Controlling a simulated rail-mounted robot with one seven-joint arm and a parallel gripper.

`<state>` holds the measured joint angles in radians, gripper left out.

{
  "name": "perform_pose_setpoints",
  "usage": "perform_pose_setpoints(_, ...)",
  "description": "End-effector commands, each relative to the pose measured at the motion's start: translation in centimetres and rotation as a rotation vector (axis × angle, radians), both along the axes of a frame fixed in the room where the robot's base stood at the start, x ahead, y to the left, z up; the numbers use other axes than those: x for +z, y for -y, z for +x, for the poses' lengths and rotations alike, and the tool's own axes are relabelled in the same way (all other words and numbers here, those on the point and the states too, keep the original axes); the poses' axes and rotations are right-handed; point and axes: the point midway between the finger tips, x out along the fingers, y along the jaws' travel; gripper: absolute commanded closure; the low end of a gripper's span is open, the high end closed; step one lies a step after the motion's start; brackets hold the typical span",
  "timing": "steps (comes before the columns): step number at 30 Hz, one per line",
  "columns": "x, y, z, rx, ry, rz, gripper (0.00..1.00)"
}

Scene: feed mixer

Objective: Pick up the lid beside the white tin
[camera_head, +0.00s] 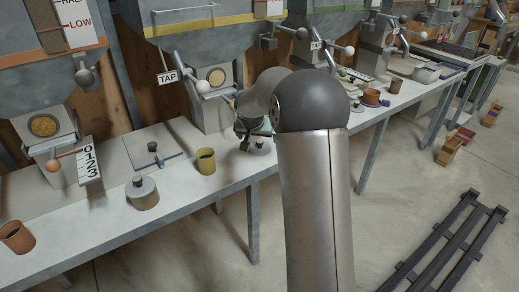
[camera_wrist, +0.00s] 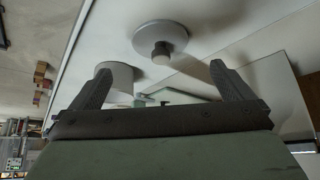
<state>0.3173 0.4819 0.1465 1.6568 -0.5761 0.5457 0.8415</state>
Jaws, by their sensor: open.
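In the wrist view a pale round lid (camera_wrist: 150,34) with a dark, light-tipped knob lies on the bench top, beyond my fingertips. A white round thing (camera_wrist: 122,72), likely the white tin, stands beside it and is partly covered by the left finger. My gripper (camera_wrist: 160,69) is open, with nothing seen between its two fingers. In the head view my gripper (camera_head: 250,128) is over the bench, partly hidden by my arm. A small knobbed lid (camera_head: 257,148) shows just below it. The white tin cannot be made out there.
Hoppers with tap levers (camera_head: 203,87) hang along the back. Farther right is a brown cup (camera_head: 395,86). A dark pallet (camera_head: 455,240) lies on the floor.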

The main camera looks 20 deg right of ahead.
Motion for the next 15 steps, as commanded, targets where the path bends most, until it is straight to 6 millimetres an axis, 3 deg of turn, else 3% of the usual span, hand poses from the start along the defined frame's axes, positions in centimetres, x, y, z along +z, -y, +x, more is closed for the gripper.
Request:
perform_pose_setpoints(8, -1.9, 0.7, 1.0, 0.001, 0.000, 0.001, 0.00)
perform_pose_setpoints(15, -5.1, 1.8, 2.6, -0.001, -0.001, 0.002, 0.00)
